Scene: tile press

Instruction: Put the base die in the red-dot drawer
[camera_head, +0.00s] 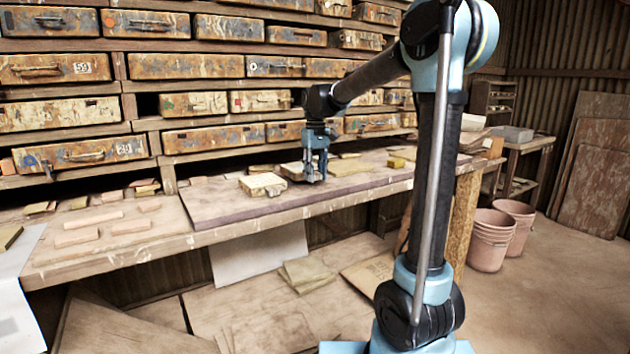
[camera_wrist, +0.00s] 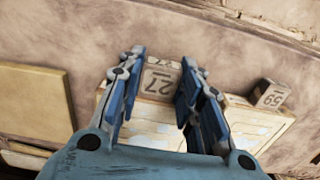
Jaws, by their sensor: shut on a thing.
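A small wooden block marked 27 (camera_wrist: 160,78), which may be the base die, sits between the two blue fingers of my gripper (camera_wrist: 160,90) in the wrist view. The gripper is shut on it. In the head view my gripper (camera_head: 316,176) points down low over the workbench, and the block cannot be made out there. Rows of worn drawers stand behind the bench. One drawer (camera_head: 193,104) in the middle rows has small coloured marks; I cannot tell for sure which drawer bears the red dot.
A second small block marked 59 (camera_wrist: 271,94) lies right of the gripper, by a pale block (camera_wrist: 250,125). A pale block (camera_head: 262,184) lies left of my gripper on the workbench (camera_head: 225,207). Several tiles lie on the bench's left. Pink buckets (camera_head: 489,240) stand on the floor.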

